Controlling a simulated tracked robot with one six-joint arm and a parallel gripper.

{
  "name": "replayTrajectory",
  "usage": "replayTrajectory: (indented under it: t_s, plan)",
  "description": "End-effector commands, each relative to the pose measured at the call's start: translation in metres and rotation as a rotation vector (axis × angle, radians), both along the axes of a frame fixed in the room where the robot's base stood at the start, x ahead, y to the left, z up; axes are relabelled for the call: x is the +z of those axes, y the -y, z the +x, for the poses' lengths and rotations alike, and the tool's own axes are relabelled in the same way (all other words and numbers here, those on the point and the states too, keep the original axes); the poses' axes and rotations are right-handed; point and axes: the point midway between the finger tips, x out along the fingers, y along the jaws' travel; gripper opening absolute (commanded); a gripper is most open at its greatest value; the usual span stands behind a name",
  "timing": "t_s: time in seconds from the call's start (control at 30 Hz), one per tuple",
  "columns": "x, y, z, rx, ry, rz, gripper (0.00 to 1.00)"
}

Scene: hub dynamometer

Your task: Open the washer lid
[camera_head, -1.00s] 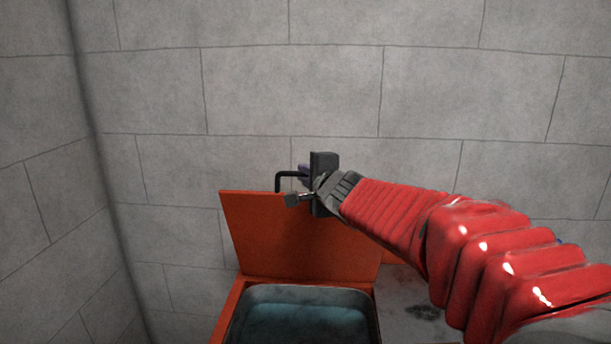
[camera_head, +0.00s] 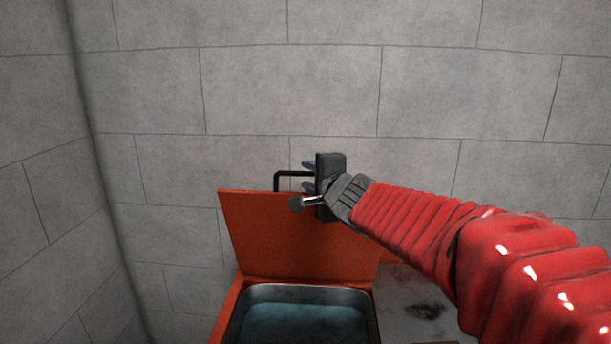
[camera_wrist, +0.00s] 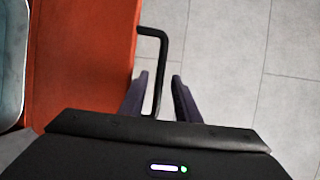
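The orange washer lid (camera_head: 295,240) stands raised and nearly upright behind the open basin; it also shows in the wrist view (camera_wrist: 85,60). Its black bent handle (camera_head: 278,182) sticks up from the lid's top edge. My gripper (camera_head: 308,175) is at the handle's right part. In the wrist view my gripper (camera_wrist: 160,76) has its two dark fingers spread, one on each side of the handle bar (camera_wrist: 163,50), with gaps between. The washer (camera_head: 229,312) has a metal basin holding bluish liquid below the lid. My wrist hides the lid's upper right corner.
A grey block wall (camera_head: 300,90) stands behind the lid, and another wall (camera_head: 45,200) is on the left. A stained grey surface (camera_head: 400,295) lies right of the basin. The space above the lid is clear.

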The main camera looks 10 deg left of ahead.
Motion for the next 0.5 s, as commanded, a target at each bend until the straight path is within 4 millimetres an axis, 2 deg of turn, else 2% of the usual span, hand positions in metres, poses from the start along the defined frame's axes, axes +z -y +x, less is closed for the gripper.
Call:
replayTrajectory:
  t_s: [0.5]
  plan:
    - [0.012, 0.026, -0.057, 0.0, 0.003, 0.0, 0.29]
